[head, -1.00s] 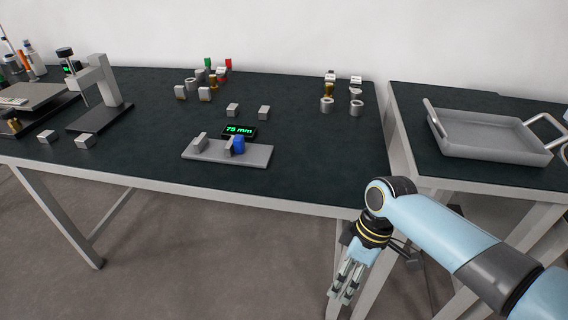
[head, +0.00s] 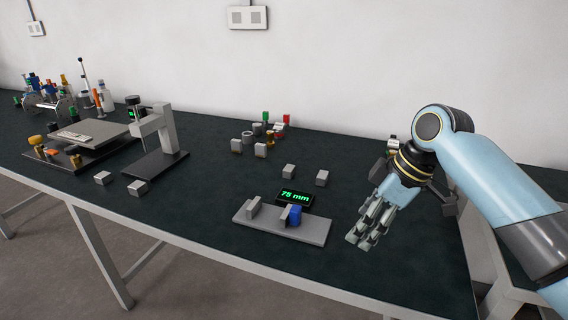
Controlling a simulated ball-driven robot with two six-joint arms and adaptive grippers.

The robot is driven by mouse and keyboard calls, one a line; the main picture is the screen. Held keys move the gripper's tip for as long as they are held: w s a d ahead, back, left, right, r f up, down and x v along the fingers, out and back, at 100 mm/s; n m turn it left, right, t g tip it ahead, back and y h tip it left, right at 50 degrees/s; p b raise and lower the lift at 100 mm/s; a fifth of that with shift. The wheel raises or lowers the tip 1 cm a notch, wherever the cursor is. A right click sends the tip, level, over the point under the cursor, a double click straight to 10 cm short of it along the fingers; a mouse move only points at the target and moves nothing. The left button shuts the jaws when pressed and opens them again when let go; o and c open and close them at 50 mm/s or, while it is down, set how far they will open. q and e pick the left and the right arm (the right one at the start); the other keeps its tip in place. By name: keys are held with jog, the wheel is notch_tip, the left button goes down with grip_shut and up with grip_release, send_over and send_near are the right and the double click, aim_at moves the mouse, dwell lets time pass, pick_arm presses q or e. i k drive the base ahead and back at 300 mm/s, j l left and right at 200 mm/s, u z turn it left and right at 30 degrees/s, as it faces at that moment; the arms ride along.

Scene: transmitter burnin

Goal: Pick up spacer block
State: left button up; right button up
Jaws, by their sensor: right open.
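Several small grey blocks lie on the dark table; I cannot tell which one is the spacer block. Two are near the middle, a grey block (head: 288,171) behind the 75 mm display and another grey block (head: 322,177) to its right. Two more, a grey block (head: 102,177) and a grey block (head: 138,187), lie by the stand at left. My right gripper (head: 362,239) is open and empty, pointing down above the table, right of the grey plate and apart from all blocks. My left gripper is out of view.
A grey plate (head: 262,228) carries an upright block and a blue knob (head: 295,214), with the 75 mm display (head: 295,197) behind it. A gauge stand (head: 168,145) is at left. Small parts cluster at the back.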

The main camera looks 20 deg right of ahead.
aim_at(289, 170)
jog(key=i, duration=1.2)
